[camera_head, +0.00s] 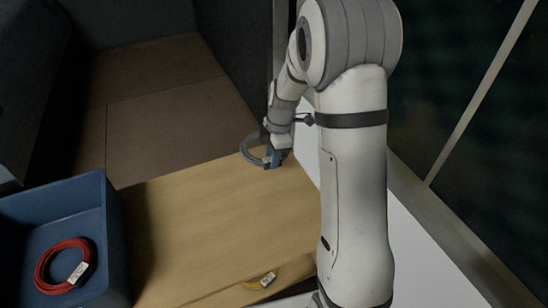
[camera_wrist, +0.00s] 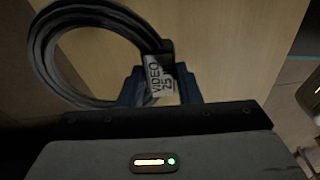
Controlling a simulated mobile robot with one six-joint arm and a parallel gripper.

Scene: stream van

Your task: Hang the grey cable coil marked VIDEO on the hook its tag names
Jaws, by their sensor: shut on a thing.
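The grey cable coil (camera_head: 253,150) is held by my gripper (camera_head: 278,158) above the far end of the wooden worktop. The coil sticks out to the left of the jaws. No hooks can be made out in either view.
A blue bin (camera_head: 112,235) at the lower left holds a red cable coil (camera_head: 40,270) with a white tag. A yellow coil (camera_head: 258,282) with a tag lies near the worktop's front edge. The middle of the wooden worktop (camera_head: 200,225) is clear. A window and its frame run along the right.

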